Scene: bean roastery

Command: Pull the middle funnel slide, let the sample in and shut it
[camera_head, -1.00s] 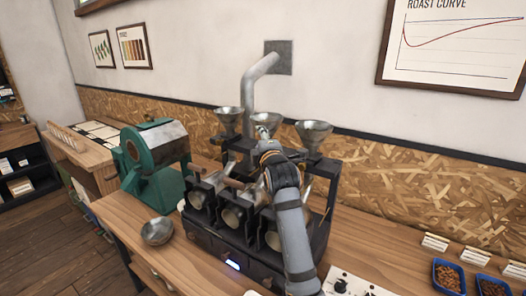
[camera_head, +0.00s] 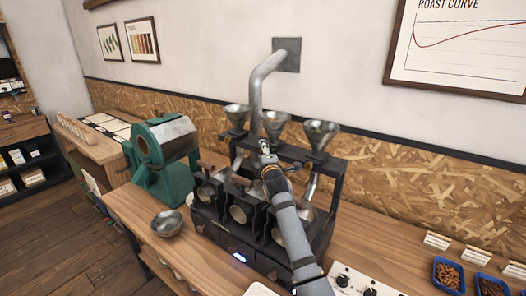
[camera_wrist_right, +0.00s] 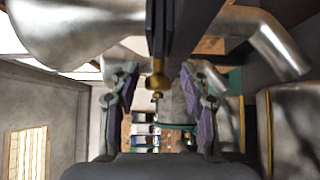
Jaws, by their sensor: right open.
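The middle funnel (camera_head: 275,121) is a metal cone on the dark frame of the sample roaster (camera_head: 322,222), between the left funnel (camera_head: 237,115) and the right funnel (camera_head: 321,132). My right gripper (camera_head: 265,151) is just below and in front of the middle funnel; the arm hides part of the roaster. In the right wrist view, my right gripper (camera_wrist_right: 160,100) has its fingers spread. A brass knob (camera_wrist_right: 157,83) on a dark bar shows between them, apparently untouched. I cannot tell how far the slide is out. My left gripper is not in view.
A green machine (camera_head: 162,155) stands left of the roaster. A metal bowl (camera_head: 167,222) sits on the bench in front of it. Blue trays (camera_head: 448,273) of beans and a white control panel (camera_head: 352,281) are at the right. A flue pipe (camera_head: 256,85) rises behind the funnels.

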